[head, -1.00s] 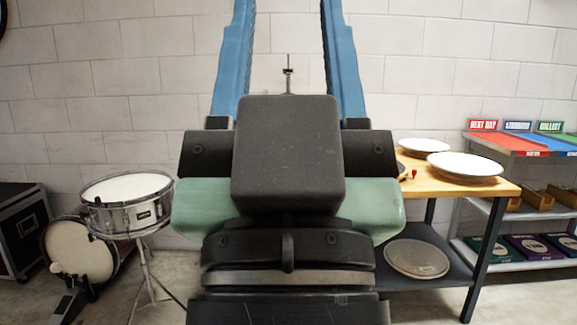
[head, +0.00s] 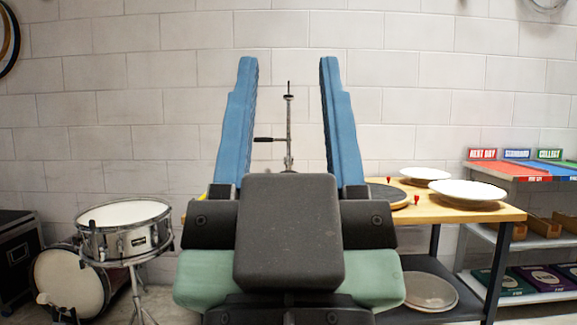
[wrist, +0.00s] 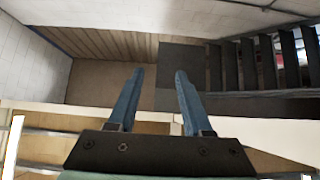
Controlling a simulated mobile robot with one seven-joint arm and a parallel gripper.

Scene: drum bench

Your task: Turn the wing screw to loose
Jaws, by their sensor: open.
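My gripper (head: 288,62) is open in the head view, its two blue fingers pointing up and apart. A thin upright metal rod (head: 289,125) with a dark sideways handle (head: 264,139) shows in the gap between the fingers. I cannot tell its depth from the fingers, and my gripper body hides its lower part. I cannot clearly make out a wing screw on it. In the wrist view the open fingers (wrist: 159,72) have nothing between them, and the rod does not show.
A wooden bench (head: 460,212) at right holds white drum heads (head: 468,190), a dark round pad (head: 386,196) and small red pieces (head: 417,200). A shelf unit (head: 520,172) stands beyond it. A snare drum (head: 124,240) and a bass drum (head: 70,282) stand at left.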

